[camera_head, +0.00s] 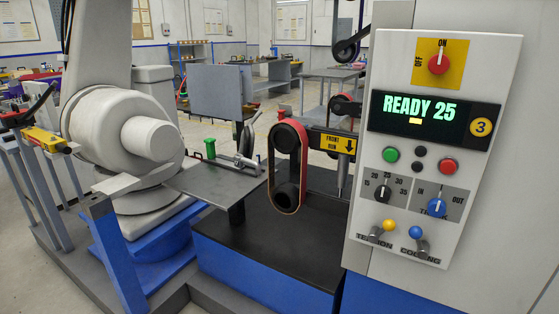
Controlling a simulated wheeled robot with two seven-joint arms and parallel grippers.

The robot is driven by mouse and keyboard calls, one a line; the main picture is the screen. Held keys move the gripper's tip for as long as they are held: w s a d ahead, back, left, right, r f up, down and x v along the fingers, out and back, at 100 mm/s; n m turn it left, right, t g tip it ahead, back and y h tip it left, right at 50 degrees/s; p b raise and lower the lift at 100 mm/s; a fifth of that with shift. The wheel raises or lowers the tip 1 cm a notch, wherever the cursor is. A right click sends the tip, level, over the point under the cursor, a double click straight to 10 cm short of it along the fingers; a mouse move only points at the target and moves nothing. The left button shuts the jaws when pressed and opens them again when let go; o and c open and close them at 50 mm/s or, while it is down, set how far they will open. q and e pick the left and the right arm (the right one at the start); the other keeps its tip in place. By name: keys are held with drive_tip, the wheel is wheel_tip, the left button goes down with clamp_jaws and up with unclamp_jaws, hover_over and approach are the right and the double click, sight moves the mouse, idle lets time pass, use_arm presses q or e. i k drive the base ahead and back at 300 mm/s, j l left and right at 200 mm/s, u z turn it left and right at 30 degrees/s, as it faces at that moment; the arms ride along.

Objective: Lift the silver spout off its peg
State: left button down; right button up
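A small silver piece that looks like the spout (240,161) is at the right part of a flat grey fixture tray (212,181). An upright post rises close beside it. It is too small here to tell exactly how the spout sits on its peg. A green piece (210,148) stands upright on the tray to the left of the spout. Neither of my grippers shows in this view.
A belt grinder with a reddish belt loop (289,165) stands just right of the tray. A control panel (432,150) reading "READY 25" fills the right. A large white robot arm (125,130) stands left of the tray. A yellow-topped rail stand (47,139) is far left.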

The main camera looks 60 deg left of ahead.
sight(239, 160)
drive_tip(key=u, duration=2.35)
drive_tip(key=i+j+z, duration=0.1)
drive_tip(key=i+j, duration=0.7)
